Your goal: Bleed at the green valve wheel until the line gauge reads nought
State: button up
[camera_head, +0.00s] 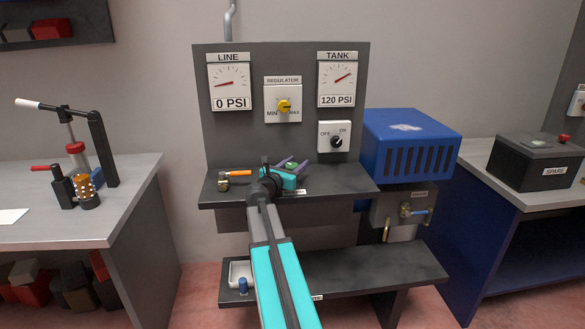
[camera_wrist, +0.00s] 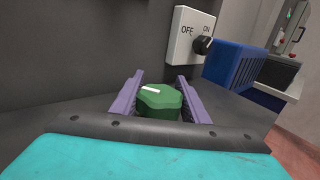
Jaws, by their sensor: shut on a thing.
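The green valve wheel (camera_wrist: 158,101) sits between the two purple fingers of my gripper (camera_wrist: 160,95) in the wrist view. The fingers are shut on it, and a white mark shows on its top. In the head view my gripper (camera_head: 288,168) is over the dark shelf, and my arm hides most of the wheel there. The line gauge (camera_head: 230,82) reads 0 PSI, its needle pointing left and slightly down. The tank gauge (camera_head: 337,80) reads 120 PSI.
A regulator knob (camera_head: 284,106) and an off/on switch (camera_head: 336,141) are on the panel. An orange-handled part (camera_head: 236,173) lies on the shelf (camera_head: 340,186) left of my gripper. A blue vented box (camera_head: 410,145) stands to the right. Benches flank the stand.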

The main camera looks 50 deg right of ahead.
jog(key=m+g+b, duration=0.1)
jog(key=g, duration=0.1)
jog(key=m+g+b, duration=0.1)
jog(key=g, duration=0.1)
jog(key=s+m+g+b, duration=0.1)
jog(key=m+g, duration=0.1)
jog(key=shift+d+g, duration=0.1)
jog(key=shift+g, duration=0.2)
jog(key=shift+s+m+g+b, duration=0.2)
jog(key=shift+m+g+b, duration=0.3)
jog(key=shift+g, duration=0.15)
jog(key=shift+s+m+g+b, duration=0.15)
jog(key=shift+m+g+b, duration=0.35)
jog(key=shift+g, duration=0.15)
jog(key=shift+r, duration=0.1)
jog(key=o, duration=1.1)
jog(key=shift+s, duration=0.1)
